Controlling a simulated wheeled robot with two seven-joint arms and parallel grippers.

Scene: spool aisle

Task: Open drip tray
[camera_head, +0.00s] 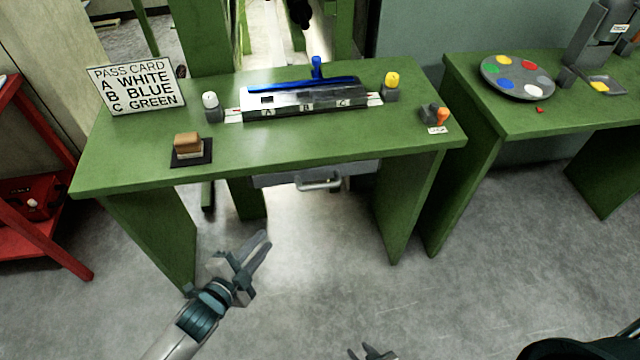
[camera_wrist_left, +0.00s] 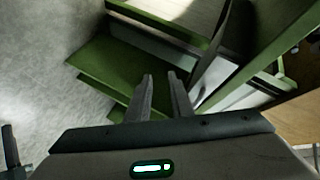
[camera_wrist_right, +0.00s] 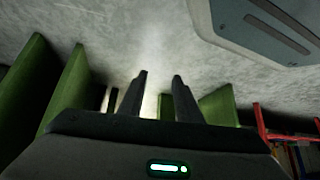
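The drip tray appears as a grey drawer front (camera_head: 275,181) under the green table's top. Its light metal bar handle (camera_head: 320,183) faces me, and the tray looks pushed in beneath the table. My left gripper (camera_head: 262,247) is in front of the table, nearer to me and left of the handle, apart from it. Its two fingers are parted with nothing between them in the left wrist view (camera_wrist_left: 161,82). My right gripper (camera_head: 372,350) shows only at the bottom edge of the head view, far from the handle. Its fingers are parted and empty in the right wrist view (camera_wrist_right: 160,82).
The green table (camera_head: 240,150) carries a pass card sign (camera_head: 137,85), a block on a dark pad (camera_head: 187,146), a lettered rail (camera_head: 305,100) and small knobs. Its side legs flank the tray. A red shelf (camera_head: 35,215) stands left, another green table (camera_head: 560,115) right. The floor in front is clear.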

